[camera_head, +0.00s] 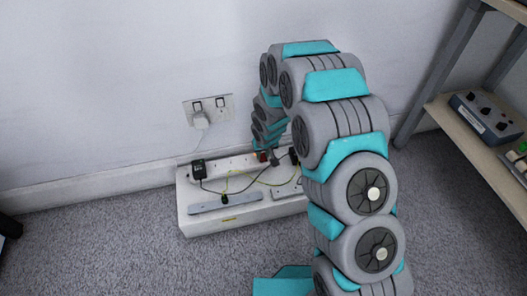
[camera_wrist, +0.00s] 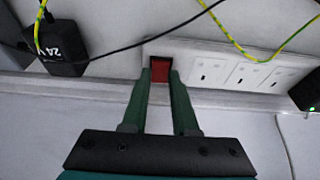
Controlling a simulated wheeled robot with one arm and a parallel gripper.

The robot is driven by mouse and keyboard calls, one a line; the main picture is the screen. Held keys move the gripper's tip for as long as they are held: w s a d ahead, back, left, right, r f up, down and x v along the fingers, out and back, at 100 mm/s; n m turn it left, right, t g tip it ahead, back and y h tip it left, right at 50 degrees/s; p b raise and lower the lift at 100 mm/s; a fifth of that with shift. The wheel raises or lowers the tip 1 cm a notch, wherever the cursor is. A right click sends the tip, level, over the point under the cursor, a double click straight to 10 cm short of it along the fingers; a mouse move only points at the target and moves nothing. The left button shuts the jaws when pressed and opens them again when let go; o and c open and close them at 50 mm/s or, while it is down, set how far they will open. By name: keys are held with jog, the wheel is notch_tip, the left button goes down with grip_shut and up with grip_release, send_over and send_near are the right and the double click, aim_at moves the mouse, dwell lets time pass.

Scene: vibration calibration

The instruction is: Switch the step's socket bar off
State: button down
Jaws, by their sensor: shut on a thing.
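The step is a low white box (camera_head: 250,214) on the carpet against the wall. A white socket bar (camera_head: 232,165) runs along its back, and its row of sockets also shows in the wrist view (camera_wrist: 241,75). The bar's red rocker switch (camera_head: 262,156) is at the left end of those sockets in the wrist view (camera_wrist: 161,72). My gripper (camera_wrist: 161,80) has its two dark green fingers shut with the red switch between the tips. In the head view my gripper (camera_head: 273,158) is at the bar, partly hidden by my arm.
A black 24 V adapter (camera_wrist: 60,45) is left of the switch. Black and yellow-green cables (camera_head: 240,180) loop over the step. A grey strip (camera_head: 225,205) lies at its front. A wall socket (camera_head: 208,108) holds a white plug. A shelf (camera_head: 460,125) stands right.

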aim_at(263, 160)
jog(key=shift+w+a+r+g+p, duration=0.2)
jog(key=shift+w+r+g+p, duration=0.1)
jog(key=shift+g+p, duration=0.3)
jog(key=shift+f+g+h+p, duration=0.15)
jog(key=shift+g+h+p, duration=0.15)
jog(key=shift+p, duration=0.25)
jog(key=c, duration=0.7)
grip_release()
jog(key=shift+d, duration=0.1)
jog(key=r, duration=0.5)
jog(key=s+r, duration=0.1)
jog(key=r, duration=0.1)
jog(key=shift+d+r, duration=0.1)
jog(key=shift+r, duration=0.2)
